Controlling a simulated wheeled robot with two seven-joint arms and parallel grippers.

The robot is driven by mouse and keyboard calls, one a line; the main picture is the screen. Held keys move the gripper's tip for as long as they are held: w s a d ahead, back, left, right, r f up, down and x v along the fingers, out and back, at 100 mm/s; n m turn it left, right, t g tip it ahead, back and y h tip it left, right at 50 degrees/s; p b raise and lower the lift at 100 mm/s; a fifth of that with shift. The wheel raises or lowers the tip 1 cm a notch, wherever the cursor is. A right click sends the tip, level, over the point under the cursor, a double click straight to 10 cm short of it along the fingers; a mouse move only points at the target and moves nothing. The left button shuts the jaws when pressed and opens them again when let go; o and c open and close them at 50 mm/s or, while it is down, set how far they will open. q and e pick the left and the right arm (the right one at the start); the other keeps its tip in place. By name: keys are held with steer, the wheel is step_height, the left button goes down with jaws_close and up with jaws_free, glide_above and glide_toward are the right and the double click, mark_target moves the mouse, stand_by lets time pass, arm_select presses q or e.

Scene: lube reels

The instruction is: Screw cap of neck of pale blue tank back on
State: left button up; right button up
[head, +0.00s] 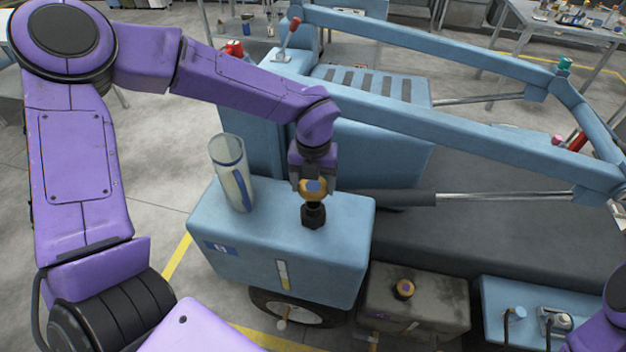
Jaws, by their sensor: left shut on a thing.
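The pale blue tank (270,262) stands in the middle of the head view, with a short black neck (313,216) on its top. My left gripper (314,188) points down over this neck. It is shut on an orange-yellow cap (316,196) with a blue patch on it. The cap is right above the neck and looks in line with it. I cannot tell whether the cap touches or sits on the neck, as the fingers partly hide it. My right gripper is not in view.
A blue lift arm (470,115) runs behind.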

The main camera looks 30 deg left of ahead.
arm_select(q)
steer(key=shift+f+b, duration=1.15)
steer(key=shift+f, duration=0.85)
steer(key=shift+f, duration=0.5)
stand_by(0.4)
steer(key=shift+r+m+p, duration=0.2)
steer(key=shift+m+p, duration=0.5)
steer(key=shift+p, duration=0.05)
steer(key=m+p, duration=0.2)
steer(key=m, duration=0.1)
steer(key=shift+p, duration=0.35)
steer(key=shift+a+f+m, duration=0.1)
steer(key=shift+f+m, duration=0.1)
steer(key=shift+m, duration=0.2)
